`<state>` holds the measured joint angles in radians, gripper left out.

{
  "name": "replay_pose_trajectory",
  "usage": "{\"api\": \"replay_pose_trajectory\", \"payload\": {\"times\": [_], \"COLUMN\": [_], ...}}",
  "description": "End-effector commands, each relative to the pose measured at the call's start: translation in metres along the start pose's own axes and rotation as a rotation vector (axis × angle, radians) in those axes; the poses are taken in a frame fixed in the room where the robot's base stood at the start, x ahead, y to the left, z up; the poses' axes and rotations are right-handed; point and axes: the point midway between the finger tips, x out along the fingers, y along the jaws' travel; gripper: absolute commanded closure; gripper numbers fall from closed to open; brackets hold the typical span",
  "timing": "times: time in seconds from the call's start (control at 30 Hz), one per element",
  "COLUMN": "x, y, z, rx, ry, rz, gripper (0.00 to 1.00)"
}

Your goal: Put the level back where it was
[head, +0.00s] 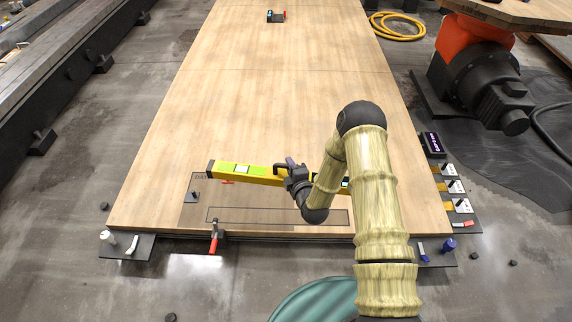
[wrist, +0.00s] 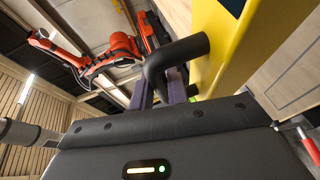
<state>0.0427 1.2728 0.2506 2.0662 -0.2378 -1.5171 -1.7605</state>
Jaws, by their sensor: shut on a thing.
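The long yellow-green level (head: 232,170) lies across the near part of the wooden table in the head view, slightly slanted, its left end a little farther away. My gripper (head: 287,170) is shut on it near its middle, and my arm hides part of its right half. In the wrist view the level (wrist: 225,45) is a large yellow bar beside my gripper (wrist: 178,88), with a dark bent bar (wrist: 176,52) at the fingers. A thin dark rectangular outline (head: 280,222) is marked on the tabletop, nearer than the level. I cannot tell whether the level touches the table.
The wooden table (head: 270,90) is mostly clear beyond the level. A red-handled clamp (head: 214,240) is on its front edge. A small dark device (head: 276,16) sits at the far end. Several small fixtures (head: 455,187) line the right side, near an orange-and-black robot (head: 475,60).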

Motion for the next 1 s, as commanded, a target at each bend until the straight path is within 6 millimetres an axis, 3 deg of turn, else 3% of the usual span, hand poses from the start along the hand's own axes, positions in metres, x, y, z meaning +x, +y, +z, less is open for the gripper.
{"api": "replay_pose_trajectory", "payload": {"times": [0.03,1.0], "x": [-0.004,-0.058], "y": [0.021,0.186], "z": [0.0,0.026], "rx": [0.001,0.022], "ry": [-0.005,-0.129], "rz": [0.005,0.017], "gripper": [1.0,1.0]}}
